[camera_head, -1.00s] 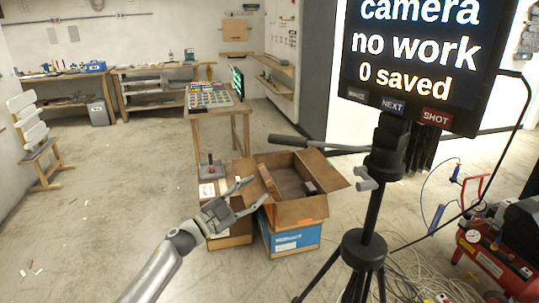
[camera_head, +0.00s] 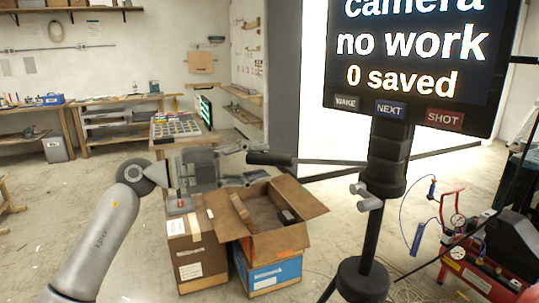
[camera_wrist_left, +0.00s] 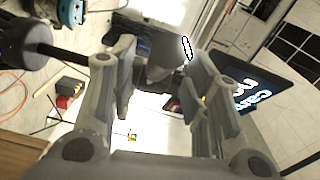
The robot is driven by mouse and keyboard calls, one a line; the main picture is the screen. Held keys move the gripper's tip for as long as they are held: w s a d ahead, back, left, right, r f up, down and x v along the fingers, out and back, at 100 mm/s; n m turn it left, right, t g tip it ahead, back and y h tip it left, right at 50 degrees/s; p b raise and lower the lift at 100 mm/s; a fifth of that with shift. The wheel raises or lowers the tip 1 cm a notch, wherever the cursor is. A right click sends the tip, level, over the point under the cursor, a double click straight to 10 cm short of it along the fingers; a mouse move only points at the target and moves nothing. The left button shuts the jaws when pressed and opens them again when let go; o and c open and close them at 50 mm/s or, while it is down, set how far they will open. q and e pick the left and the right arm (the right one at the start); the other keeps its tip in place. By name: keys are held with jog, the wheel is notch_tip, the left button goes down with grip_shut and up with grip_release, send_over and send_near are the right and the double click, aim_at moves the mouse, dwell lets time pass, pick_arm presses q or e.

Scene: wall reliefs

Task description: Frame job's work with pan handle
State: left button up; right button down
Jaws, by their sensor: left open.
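The pan handle (camera_head: 272,159) is a dark grip on a thin rod. The rod runs right to the tripod head (camera_head: 388,160) below the screen. The screen (camera_head: 410,48) reads "camera no work 0 saved" above buttons WAKE, NEXT and SHOT (camera_head: 444,117). My left gripper (camera_head: 258,162) is open at the grip's left end, its fingers pointing right. In the left wrist view, a dark rounded piece (camera_wrist_left: 160,62), apparently the grip's end, shows between the spread fingers. I cannot tell whether they touch it. My right gripper is not in view.
An open cardboard box (camera_head: 270,243) stands on a blue-labelled box below the gripper. A brown carton (camera_head: 197,255) with a red-topped stick control is beside it. A red compressor (camera_head: 478,270) is at right. Workbenches line the back; floor at left is clear.

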pick_arm(q)
jog(key=shift+p+x, duration=0.3)
jog(key=shift+x, duration=1.45)
jog(key=shift+a, duration=0.1)
grip_shut()
